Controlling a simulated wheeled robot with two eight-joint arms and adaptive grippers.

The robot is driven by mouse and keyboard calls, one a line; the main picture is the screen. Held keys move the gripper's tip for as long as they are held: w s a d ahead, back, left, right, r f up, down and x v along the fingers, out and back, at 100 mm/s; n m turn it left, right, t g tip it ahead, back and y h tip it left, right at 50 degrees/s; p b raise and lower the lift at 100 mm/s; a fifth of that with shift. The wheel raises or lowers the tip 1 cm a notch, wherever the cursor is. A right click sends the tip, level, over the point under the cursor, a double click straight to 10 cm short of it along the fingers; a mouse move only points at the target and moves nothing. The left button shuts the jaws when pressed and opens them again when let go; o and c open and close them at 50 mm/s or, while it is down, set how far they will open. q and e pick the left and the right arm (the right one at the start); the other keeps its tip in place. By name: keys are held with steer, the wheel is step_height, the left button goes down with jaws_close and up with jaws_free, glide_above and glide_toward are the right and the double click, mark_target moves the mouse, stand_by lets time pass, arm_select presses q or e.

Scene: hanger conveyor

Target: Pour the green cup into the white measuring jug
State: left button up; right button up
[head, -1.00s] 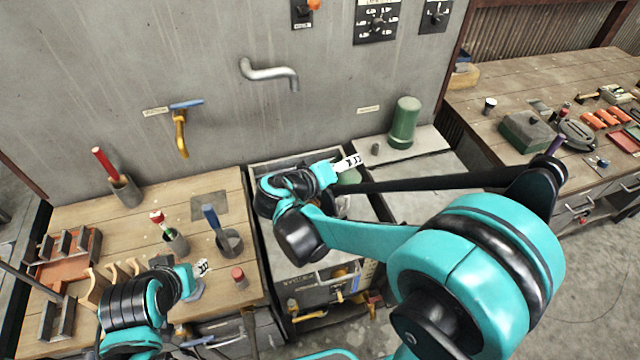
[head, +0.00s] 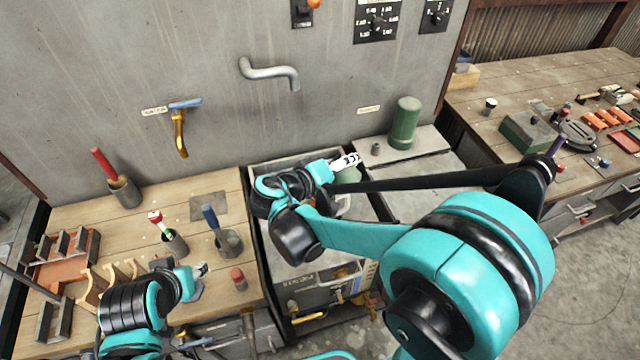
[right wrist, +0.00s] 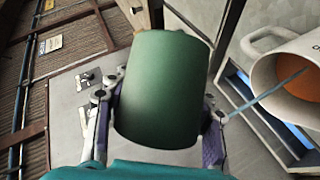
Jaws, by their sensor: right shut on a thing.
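The green cup (right wrist: 160,90) fills the middle of the right wrist view, between the fingers of my right gripper (right wrist: 158,118), which is shut on it. In the head view, my right gripper (head: 346,162) is over the sink area, with part of the green cup (head: 350,176) showing beneath it. The white measuring jug (right wrist: 308,45) is at the right of the wrist view, its mouth open towards the cup and its inside orange-brown. A thin blue streak runs from the cup's side into the jug's mouth. My left gripper (head: 198,272) is over the left bench; its fingers are too small to read.
A wall spout (head: 270,72) is above the sink area. A green cylinder (head: 404,122) stands on the ledge to the right. The left bench holds pots with tools (head: 228,240), a small red-topped item (head: 238,278) and a rack (head: 70,260).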

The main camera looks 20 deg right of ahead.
stand_by(0.4)
steer(key=shift+f+n+h+b, duration=0.1)
steer(key=shift+n+h+b, duration=0.2)
steer(key=shift+b, duration=0.2)
stand_by(0.7)
steer(key=shift+n+g+h+b, duration=0.3)
steer(key=shift+n+h+b, duration=0.1)
steer(key=shift+n+b, duration=0.15)
steer(key=shift+f, duration=0.1)
stand_by(0.4)
steer(key=shift+w+a+f+n+b, duration=0.15)
steer(key=shift+n+b, duration=0.2)
steer(key=shift+b, duration=0.25)
steer(key=shift+h, duration=0.3)
